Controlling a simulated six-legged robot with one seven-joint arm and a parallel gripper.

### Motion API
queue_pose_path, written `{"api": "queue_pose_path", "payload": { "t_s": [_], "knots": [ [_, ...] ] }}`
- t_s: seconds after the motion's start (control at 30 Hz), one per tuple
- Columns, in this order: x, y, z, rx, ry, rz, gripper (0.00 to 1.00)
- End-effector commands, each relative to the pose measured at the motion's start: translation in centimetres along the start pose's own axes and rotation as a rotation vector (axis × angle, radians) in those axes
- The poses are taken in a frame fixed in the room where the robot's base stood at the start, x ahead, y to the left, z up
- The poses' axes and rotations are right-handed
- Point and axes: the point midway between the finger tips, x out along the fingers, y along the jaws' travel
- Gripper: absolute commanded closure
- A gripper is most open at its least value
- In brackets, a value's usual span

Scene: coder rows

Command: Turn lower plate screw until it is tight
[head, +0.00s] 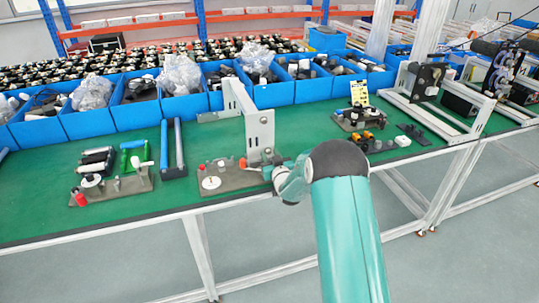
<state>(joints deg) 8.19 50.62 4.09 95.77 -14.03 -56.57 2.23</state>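An upright metal plate (260,128) with holes stands on the green bench, on a grey base fixture (228,178). My teal arm comes up from the bottom of the head view, and its end reaches the plate's lower part. My gripper (268,166) is close to the lower part of the plate, small and partly hidden by my own wrist. I cannot tell whether its fingers are open or touch anything. The lower plate screw cannot be made out; it is hidden or too small at this spot.
A second fixture (110,184) and blue rollers (172,148) lie to the left. A fixture with small parts (362,118) and metal frames (440,108) stand to the right. Blue bins (115,110) line the back. Bare green bench (300,140) shows right of the plate.

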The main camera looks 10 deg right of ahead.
Motion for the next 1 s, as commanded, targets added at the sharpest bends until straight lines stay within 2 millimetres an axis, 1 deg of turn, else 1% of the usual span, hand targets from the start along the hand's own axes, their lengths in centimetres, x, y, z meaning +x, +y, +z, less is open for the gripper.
{"api": "queue_pose_path", "payload": {
  "t_s": [0.23, 0.33, 1.0],
  "knots": [
    [0.0, 0.0, 0.0, -0.003, 0.0, 0.0, 0.65],
    [-0.3, 0.0, 0.0, -0.004, -0.001, 0.0, 0.65],
    [-4.9, 0.0, 0.0, -0.005, 0.0, 0.0, 0.65]
  ]
}}
